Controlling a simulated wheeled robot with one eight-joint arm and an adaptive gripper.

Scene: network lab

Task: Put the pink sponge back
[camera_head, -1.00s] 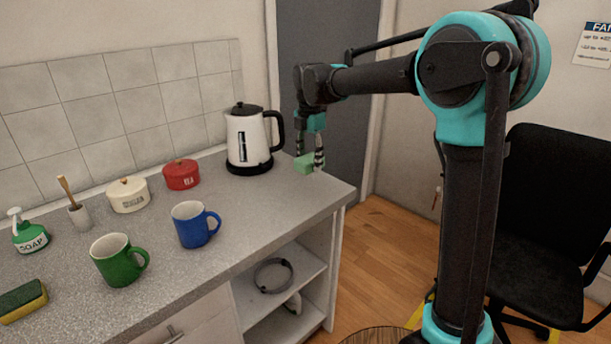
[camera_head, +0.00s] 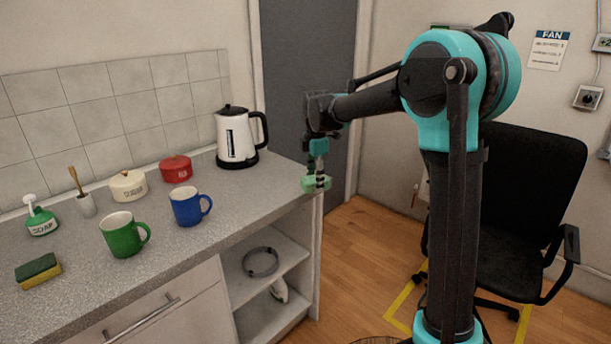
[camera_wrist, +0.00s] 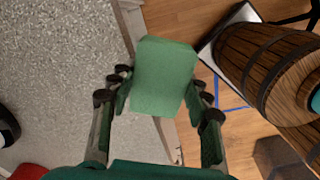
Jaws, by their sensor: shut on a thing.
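I see no pink sponge in either view. My gripper (camera_head: 318,174) is shut on a light green block (camera_head: 309,185), which looks sponge-like. The block is at the right end of the grey counter (camera_head: 240,205), near its corner. In the wrist view the green block (camera_wrist: 163,75) sits between the fingers of my gripper (camera_wrist: 158,98), across the line of the counter edge, with floor to its right. I cannot tell how high it is. A green and yellow sponge (camera_head: 38,271) lies at the counter's front left.
A white kettle (camera_head: 236,138), red pot (camera_head: 176,169), cream pot (camera_head: 128,186), blue mug (camera_head: 188,207), green mug (camera_head: 122,235) and soap bottle (camera_head: 40,217) stand on the counter. A wooden barrel (camera_wrist: 275,70) is beyond the edge. A black chair (camera_head: 530,210) stands right.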

